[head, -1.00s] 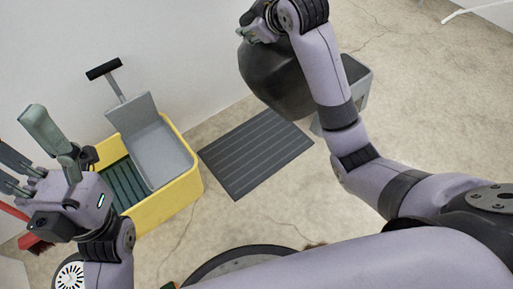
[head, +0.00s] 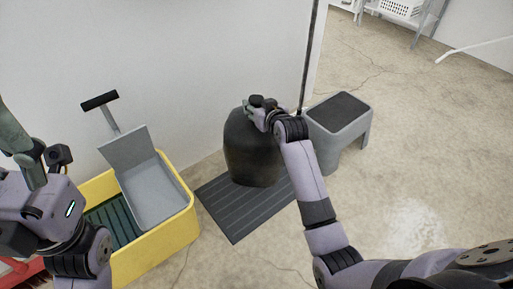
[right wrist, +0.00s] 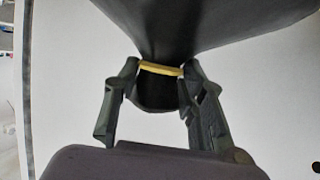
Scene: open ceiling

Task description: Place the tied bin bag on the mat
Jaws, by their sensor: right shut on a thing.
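The black tied bin bag (head: 252,150) hangs or stands upright over the back part of the dark ribbed mat (head: 232,218) in the head view. Whether its bottom touches the mat is hard to tell. My right gripper (head: 259,105) is at the top of the bag, shut on its neck. In the right wrist view the fingers close on both sides of the neck, at the yellow tie (right wrist: 160,70), with the dark bag (right wrist: 205,22) beyond. My left gripper (head: 22,150) is at the left edge, partly cut off, empty, its visible finger spread out.
A yellow bin (head: 160,245) with a grey dustpan (head: 150,180) stands left of the mat. A grey step stool (head: 345,130) stands right of the bag, with a thin dark pole (head: 309,50) near it. The wall is behind. Floor at right is clear.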

